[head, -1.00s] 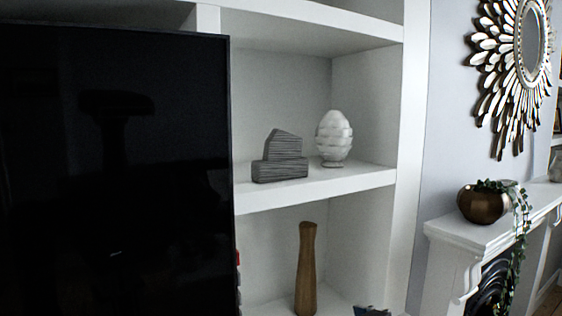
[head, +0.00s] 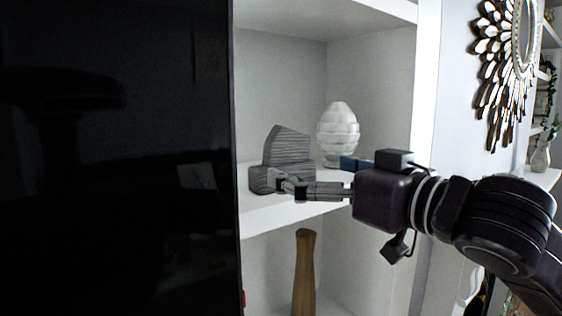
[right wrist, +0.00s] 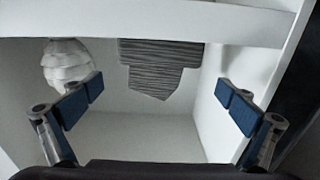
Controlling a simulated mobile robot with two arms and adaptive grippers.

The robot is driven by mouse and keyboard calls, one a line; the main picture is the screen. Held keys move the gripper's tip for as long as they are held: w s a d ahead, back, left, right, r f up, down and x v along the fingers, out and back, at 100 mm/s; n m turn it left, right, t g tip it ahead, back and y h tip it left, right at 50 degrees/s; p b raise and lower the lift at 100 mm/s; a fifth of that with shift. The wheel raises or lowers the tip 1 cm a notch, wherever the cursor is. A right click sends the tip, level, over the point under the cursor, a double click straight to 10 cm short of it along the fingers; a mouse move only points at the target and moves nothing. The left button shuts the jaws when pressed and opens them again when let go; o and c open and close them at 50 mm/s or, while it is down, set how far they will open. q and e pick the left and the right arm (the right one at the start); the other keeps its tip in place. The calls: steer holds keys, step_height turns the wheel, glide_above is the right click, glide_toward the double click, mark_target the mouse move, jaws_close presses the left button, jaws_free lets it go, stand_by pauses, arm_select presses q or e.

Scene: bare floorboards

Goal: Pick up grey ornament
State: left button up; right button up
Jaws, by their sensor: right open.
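The grey ornament (head: 287,148), a ridged stepped block with a slanted top, stands on the white shelf. In the right wrist view, where the scene is upside down, the ornament (right wrist: 158,65) shows in the gap between the fingers, apart from both. My right gripper (head: 314,174) is open and empty in front of the shelf. In the head view its near finger hides part of the ornament's lower front. Its blue-padded fingers (right wrist: 162,100) are spread wide in the wrist view. My left gripper is not in view.
A white egg-shaped ornament (head: 338,133) stands right of the grey one, close to my far finger. A large black screen (head: 115,160) borders the shelf on the left. A brown vase (head: 304,270) stands on the shelf below.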

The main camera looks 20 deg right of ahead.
mark_target(288, 163)
steer(key=shift+p+x, duration=0.55)
steer(key=shift+x, duration=0.5)
steer(key=shift+p+x, duration=0.4)
steer(key=shift+x, duration=1.65)
steer(key=shift+f, duration=0.25)
steer(key=c, duration=0.9)
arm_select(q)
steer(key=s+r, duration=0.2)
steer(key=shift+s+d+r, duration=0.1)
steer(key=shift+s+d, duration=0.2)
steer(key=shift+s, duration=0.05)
arm_select(e)
steer(key=shift+r, duration=0.1)
